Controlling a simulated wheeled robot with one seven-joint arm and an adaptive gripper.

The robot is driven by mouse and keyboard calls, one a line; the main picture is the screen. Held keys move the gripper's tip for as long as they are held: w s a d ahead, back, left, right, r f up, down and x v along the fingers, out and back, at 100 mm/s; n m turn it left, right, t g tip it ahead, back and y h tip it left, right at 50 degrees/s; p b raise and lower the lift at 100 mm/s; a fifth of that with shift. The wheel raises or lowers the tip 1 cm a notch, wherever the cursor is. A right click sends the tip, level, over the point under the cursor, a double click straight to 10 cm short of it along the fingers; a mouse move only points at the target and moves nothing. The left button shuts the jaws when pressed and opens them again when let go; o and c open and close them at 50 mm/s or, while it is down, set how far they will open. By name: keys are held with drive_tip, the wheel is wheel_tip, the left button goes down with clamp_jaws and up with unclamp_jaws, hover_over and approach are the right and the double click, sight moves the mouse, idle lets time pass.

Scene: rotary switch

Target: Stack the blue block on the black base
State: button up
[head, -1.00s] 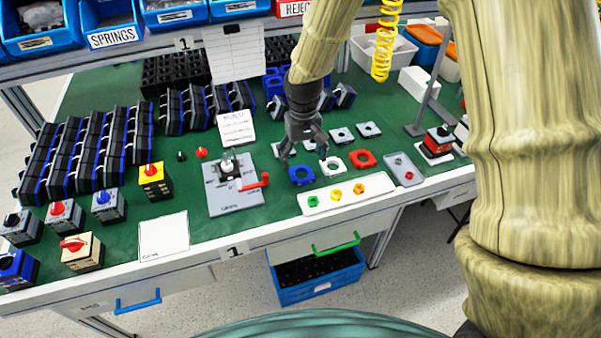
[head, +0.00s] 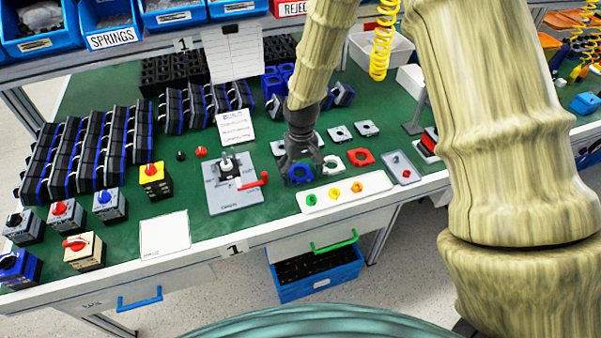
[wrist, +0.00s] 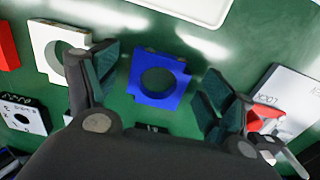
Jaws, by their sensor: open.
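The blue block (head: 299,175) is a square frame with a round hole, flat on the green bench top. In the wrist view the blue block (wrist: 180,88) lies between my two fingers, with a gap on each side. My gripper (head: 301,164) is open over it, pointing down, and partly hides it in the head view. The open fingers also show in the wrist view (wrist: 158,80). A small dark-topped piece (head: 228,163), possibly the black base, sits on a grey fixture plate (head: 222,198) to the left; its details are too small to tell.
A red clamp handle (head: 254,181) sticks out from the fixture. A white block (head: 333,163) and a red block (head: 361,157) lie right of the blue block. A white tray (head: 376,184) with small coloured parts lies in front. Finished switches (head: 153,179) stand at the left.

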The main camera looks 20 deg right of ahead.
drive_tip(key=c, duration=1.1)
drive_tip(key=shift+o, duration=0.2)
drive_tip(key=shift+r, duration=0.1)
